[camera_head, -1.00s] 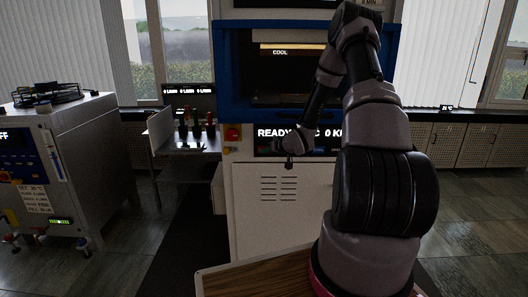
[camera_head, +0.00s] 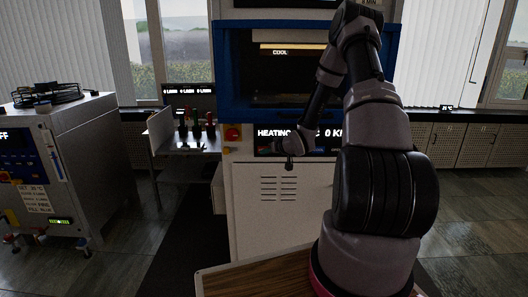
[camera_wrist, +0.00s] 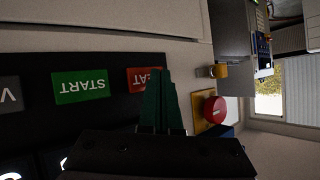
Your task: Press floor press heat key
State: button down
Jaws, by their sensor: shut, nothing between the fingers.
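The floor press (camera_head: 282,212) is a white cabinet with a blue frame, standing ahead of me. Its black panel reads "HEATING" (camera_head: 273,133) and "0 K", partly hidden by my arm. Whether the tips touch the key is not clear. In the head view my gripper (camera_head: 289,163) is small and dark before the panel.
A red emergency button (camera_wrist: 214,110) on a yellow plate sits right of the fingers in the wrist view. A side table (camera_head: 190,146) with several coloured-handled tools stands left of the press. A grey machine (camera_head: 75,160) stands at far left.

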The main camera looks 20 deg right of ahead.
jog(key=shift+s+a, duration=0.1)
jog(key=shift+s, duration=0.15)
jog(key=s, duration=0.1)
jog(key=s+a, duration=0.1)
jog(key=s, duration=0.2)
jog(key=shift+s+a, duration=0.25)
jog(key=shift+s, duration=0.05)
dwell(0.7)
jog(key=s+d+r+m+g+h, duration=0.15)
jog(key=s+r, duration=0.25)
jog(key=r, duration=0.4)
jog(key=s+a+r+h, duration=0.1)
jog(key=s+r+h, duration=0.15)
jog(key=r, duration=0.55)
jog(key=s+d+r+m+g+h, duration=0.1)
jog(key=s+r, duration=0.3)
jog(key=r, duration=0.4)
jog(key=s+a+r+m+y, duration=0.1)
jog(key=s+a+r, duration=0.1)
jog(key=s, duration=0.6)
jog(key=s+a+r+m+g+y, duration=0.1)
jog(key=s+a+r, duration=0.2)
jog(key=s+r, duration=0.2)
jog(key=s+a+r+m+g+y, duration=0.1)
jog(key=s+r, duration=0.3)
jog(key=s, duration=0.7)
jog(key=shift+s+a, duration=0.4)
jog(key=shift+a, duration=0.45)
jog(key=shift+r, duration=0.1)
dwell(0.6)
